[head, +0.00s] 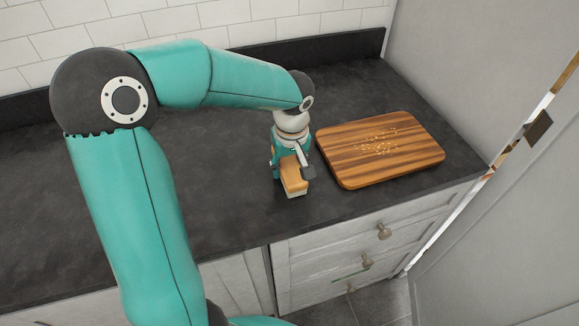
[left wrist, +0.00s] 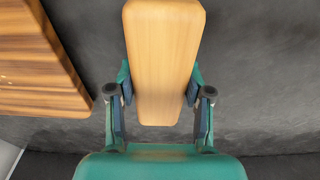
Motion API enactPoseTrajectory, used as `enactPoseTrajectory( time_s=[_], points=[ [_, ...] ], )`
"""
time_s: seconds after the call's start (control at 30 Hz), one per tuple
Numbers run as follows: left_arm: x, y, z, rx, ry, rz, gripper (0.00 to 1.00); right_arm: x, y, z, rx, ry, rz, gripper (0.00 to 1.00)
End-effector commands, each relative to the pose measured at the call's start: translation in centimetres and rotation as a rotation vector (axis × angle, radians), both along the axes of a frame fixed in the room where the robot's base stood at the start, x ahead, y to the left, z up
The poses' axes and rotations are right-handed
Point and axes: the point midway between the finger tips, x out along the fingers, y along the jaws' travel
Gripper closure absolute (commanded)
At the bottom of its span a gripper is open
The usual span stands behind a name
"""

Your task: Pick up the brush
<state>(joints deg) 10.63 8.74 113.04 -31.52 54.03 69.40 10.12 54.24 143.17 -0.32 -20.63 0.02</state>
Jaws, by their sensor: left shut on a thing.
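The brush (head: 292,178) has a light wooden back and a pale lower edge. It is in my left gripper (head: 291,170), over the dark counter left of the cutting board. In the left wrist view the brush's wooden back (left wrist: 163,60) runs lengthwise between the two fingers of my left gripper (left wrist: 158,95), which is shut on its sides. Its bristles are mostly hidden, and I cannot tell whether it touches the counter. My right gripper is not in view.
A striped wooden cutting board (head: 400,170) with crumbs lies right of the brush, and its edge shows in the left wrist view (left wrist: 35,60). The dark counter (head: 225,195) is clear to the left. White drawers (head: 350,245) are below; a grey wall stands at right.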

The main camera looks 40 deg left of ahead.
Motion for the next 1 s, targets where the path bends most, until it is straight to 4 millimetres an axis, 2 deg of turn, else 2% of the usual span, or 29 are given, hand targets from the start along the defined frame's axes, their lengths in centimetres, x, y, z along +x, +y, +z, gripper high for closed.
enactPoseTrajectory(
  time_s=[0.27,0.8,1.0],
  points=[
    [0.1,0.0,3.1,0.001,-0.005,0.000,0.85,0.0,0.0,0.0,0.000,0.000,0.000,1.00],
    [0.1,-0.1,14.9,0.000,-0.004,-0.001,0.85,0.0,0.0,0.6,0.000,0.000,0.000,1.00],
    [0.1,-0.1,17.8,-0.001,-0.001,-0.003,0.85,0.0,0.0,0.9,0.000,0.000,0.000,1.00]
  ],
)
